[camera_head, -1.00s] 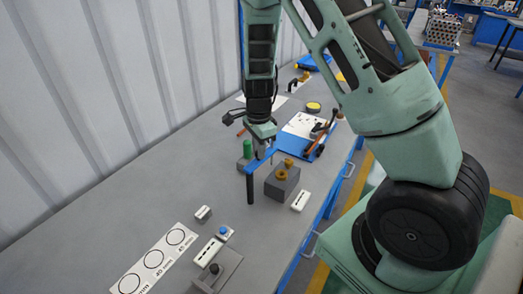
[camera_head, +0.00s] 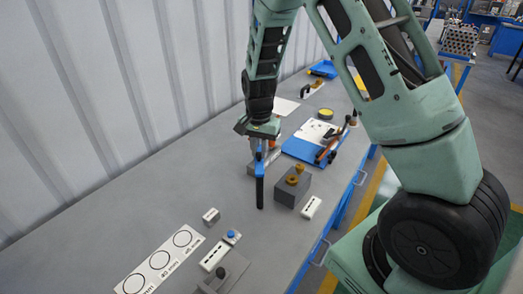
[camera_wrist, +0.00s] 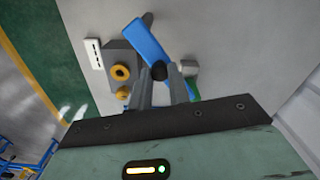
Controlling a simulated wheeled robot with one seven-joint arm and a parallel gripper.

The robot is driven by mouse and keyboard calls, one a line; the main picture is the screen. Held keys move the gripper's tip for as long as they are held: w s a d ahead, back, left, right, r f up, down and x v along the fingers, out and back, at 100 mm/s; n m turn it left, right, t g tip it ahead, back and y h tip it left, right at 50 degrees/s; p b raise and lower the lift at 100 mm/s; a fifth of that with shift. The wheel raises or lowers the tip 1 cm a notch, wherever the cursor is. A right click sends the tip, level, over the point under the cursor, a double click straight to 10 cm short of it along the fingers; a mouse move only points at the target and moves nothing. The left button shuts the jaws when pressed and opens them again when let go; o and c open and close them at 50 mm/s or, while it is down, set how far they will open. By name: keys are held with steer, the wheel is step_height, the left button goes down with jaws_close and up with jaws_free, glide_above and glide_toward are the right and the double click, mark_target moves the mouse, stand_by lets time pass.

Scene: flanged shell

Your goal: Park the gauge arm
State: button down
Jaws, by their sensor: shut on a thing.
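The gauge arm is a blue bar (camera_head: 260,168) on a black upright post (camera_head: 260,194). In the head view it is seen nearly end-on. In the wrist view the blue bar (camera_wrist: 146,42) runs from the upper left to between my fingers. My gripper (camera_wrist: 161,80) is shut on the black knob (camera_wrist: 160,70) at the bar's near end. In the head view my gripper (camera_head: 262,146) is just above and behind the post, and the arm's far end is mostly hidden.
A grey block (camera_head: 286,193) with gold rings (camera_head: 296,172) stands just right of the post, beside a white label plate (camera_head: 311,207). A blue clipboard (camera_head: 300,152) lies behind.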

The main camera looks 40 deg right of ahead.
mark_target(258, 153)
steer(key=shift+w+a+n, duration=0.1)
steer(key=shift+n, duration=0.2)
steer(key=c, duration=1.3)
jaws_free()
steer(key=shift+r, duration=0.1)
step_height(258, 153, up, 17)
steer(key=b, duration=0.3)
steer(key=shift+r, duration=0.2)
